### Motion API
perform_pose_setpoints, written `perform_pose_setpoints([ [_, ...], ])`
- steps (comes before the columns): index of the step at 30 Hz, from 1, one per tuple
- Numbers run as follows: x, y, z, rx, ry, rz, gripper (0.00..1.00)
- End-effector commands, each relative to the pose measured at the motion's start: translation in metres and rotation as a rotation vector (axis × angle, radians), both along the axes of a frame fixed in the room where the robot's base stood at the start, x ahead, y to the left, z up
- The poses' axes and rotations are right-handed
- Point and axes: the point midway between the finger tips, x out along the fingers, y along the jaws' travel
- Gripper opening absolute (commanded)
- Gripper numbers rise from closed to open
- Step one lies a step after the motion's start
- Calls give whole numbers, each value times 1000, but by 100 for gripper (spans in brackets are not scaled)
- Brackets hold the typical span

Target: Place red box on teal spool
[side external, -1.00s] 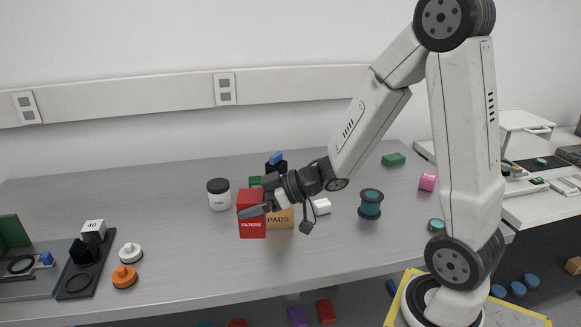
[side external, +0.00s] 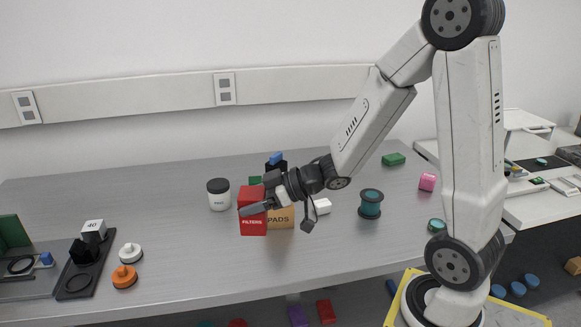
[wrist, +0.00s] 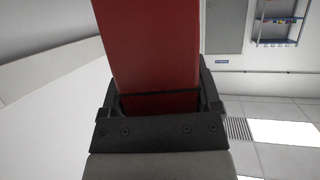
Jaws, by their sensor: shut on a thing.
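My gripper (side external: 254,208) is shut on the red box (side external: 253,222), which is lettered "FILTERS" on its front. The red box also fills the middle of the wrist view (wrist: 150,45), between the jaws. In the side view it stands upright in front of the tan "PADS" box; I cannot tell whether its base is clear of the table. The teal spool (side external: 370,204), with dark flanges, stands upright on the table to the right of my gripper. Its top is bare.
The tan "PADS" box (side external: 281,217) and a white block (side external: 321,206) are close to my gripper. A white jar with a black lid (side external: 218,195) stands to the left.

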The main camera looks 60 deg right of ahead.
Motion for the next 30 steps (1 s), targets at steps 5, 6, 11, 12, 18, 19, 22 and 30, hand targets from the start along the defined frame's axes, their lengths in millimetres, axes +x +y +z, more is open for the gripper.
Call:
perform_pose_setpoints([
  [5, 13, -6, 11, -1, -5, -81, 13],
  [6, 16, -9, 14, -1, -4, -108, 13],
  [11, 30, -21, 27, 0, -4, -230, 13],
  [12, 33, -24, 30, 0, -3, -260, 13],
  [18, 42, -40, 41, 1, -2, -400, 13],
  [19, 43, -42, 43, 1, -3, -418, 13],
  [22, 45, -48, 47, 2, -2, -475, 13],
  [30, 48, -62, 53, 1, -1, -604, 13],
])
